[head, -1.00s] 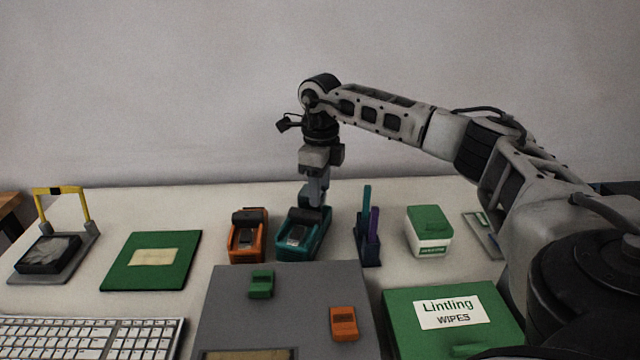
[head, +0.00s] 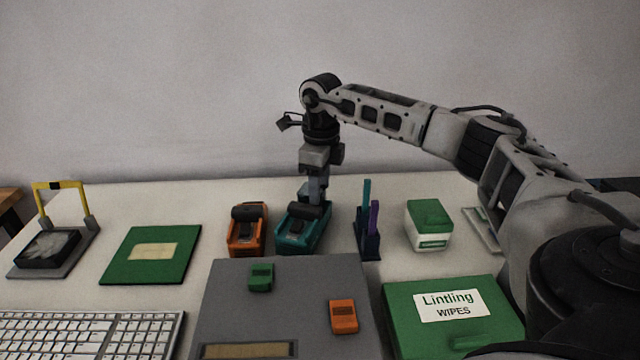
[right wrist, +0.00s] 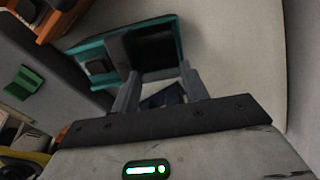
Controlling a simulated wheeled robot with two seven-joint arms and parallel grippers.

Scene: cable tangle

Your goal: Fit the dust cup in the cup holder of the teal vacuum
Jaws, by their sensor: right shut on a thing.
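The teal vacuum (head: 289,244) stands on the table behind the grey mat, beside an orange vacuum. It also shows in the right wrist view (right wrist: 88,47), with a dark recess in its body. My right gripper (head: 318,199) points down over the back right end of the teal vacuum. In the right wrist view, my right gripper (right wrist: 160,73) is shut on a dark piece, which I take to be the dust cup. The fingers and the vacuum hide most of it, so I cannot tell how deep it sits. My left gripper is not in view.
The orange vacuum (head: 236,241) stands close on the left. A dark blue holder (head: 368,244) with upright teal and purple sticks stands on the right. A green-lidded tub (head: 428,228) is farther right. Small green (head: 260,277) and orange (head: 343,316) blocks lie on the grey mat (head: 300,290).

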